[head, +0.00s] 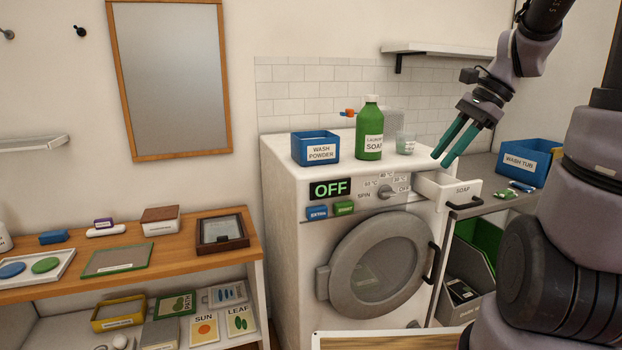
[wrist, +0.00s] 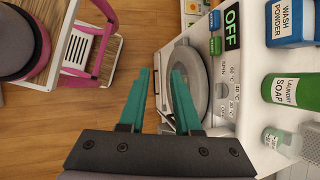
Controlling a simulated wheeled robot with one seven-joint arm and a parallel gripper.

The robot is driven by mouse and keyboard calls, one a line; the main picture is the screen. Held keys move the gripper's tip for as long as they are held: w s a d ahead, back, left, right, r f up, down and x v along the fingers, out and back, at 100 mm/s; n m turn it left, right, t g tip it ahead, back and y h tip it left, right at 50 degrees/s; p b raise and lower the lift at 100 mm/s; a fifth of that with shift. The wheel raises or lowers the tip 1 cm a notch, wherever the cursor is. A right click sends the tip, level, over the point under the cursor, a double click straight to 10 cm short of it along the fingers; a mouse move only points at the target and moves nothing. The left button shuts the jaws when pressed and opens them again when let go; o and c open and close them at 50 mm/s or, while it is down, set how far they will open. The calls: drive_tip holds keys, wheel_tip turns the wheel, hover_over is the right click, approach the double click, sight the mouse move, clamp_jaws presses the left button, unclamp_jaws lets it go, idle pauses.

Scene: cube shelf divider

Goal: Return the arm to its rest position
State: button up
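My gripper (head: 451,143) has two teal fingers and hangs in the air above the soap drawer at the right of the washing machine. In the head view the fingers lie close together, seen nearly edge-on. In the wrist view my gripper (wrist: 159,78) shows its fingers well apart, with nothing between them. The washing machine (head: 292,205) stands below, its round door (head: 380,265) closed and its display reading OFF. The soap drawer (head: 462,195) is pulled out. My arm reaches down from the upper right.
A blue wash powder box (head: 316,148), green laundry soap bottle (head: 369,130) and clear cup (head: 405,143) stand on the washer. A blue wash tub (head: 528,160) sits on the right counter. A wall shelf (head: 440,48) is behind my gripper. A wooden table (head: 180,262) stands left.

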drive_tip(key=s+a+r+n+t+h, duration=0.3)
drive_tip(key=s+r+n+t, duration=0.3)
drive_tip(key=n, duration=0.5)
drive_tip(key=shift+s+r+h, duration=0.5)
drive_tip(key=shift+s+r, duration=0.4)
drive_tip(key=shift+r, duration=0.3)
